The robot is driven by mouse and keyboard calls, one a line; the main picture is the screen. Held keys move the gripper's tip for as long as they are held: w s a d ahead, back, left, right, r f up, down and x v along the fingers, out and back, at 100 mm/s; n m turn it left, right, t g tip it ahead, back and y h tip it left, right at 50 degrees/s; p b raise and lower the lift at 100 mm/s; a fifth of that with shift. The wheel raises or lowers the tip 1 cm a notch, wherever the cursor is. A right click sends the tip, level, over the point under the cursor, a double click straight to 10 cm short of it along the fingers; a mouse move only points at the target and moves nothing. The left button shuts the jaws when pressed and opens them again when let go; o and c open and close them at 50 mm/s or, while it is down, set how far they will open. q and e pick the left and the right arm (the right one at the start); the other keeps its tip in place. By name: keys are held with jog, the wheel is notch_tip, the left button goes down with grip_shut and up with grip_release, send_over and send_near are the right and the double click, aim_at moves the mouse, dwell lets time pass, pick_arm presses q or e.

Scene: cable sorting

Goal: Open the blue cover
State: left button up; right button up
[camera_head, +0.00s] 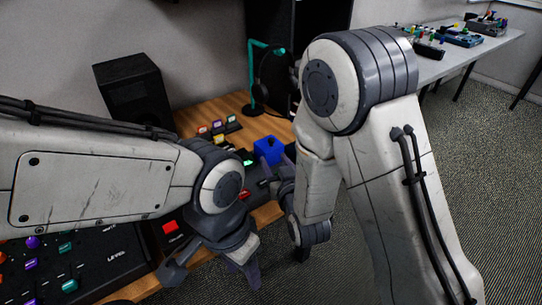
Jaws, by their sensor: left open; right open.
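My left gripper (214,272) is open and empty, lower down, near the desk's front edge and apart from the cover. My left wrist hides part of the desk.
A black panel (100,270) with colored knobs and a red button (170,227) are at lower left. A black speaker (135,88), small colored switches (218,127) and a teal stand (254,75) with headphones are behind. Another table (440,66) stands at upper right.

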aim_at(272, 143)
jog(key=shift+w+d+f+t+b, duration=0.15)
jog(key=shift+d+f+t+b, duration=0.5)
jog(key=shift+f+t, duration=0.15)
jog(key=shift+w+d+r+t, duration=0.1)
jog(key=shift+t, duration=0.2)
jog(key=shift+w+b, duration=0.25)
jog(key=shift+b, duration=0.15)
pick_arm(q)
notch_tip(272, 143, down, 3)
jog(key=shift+f, duration=0.2)
pick_arm(e)
jog(key=x, duration=0.9)
jog(key=shift+w+r, duration=0.1)
jog(key=shift+w, duration=0.3)
grip_shut()
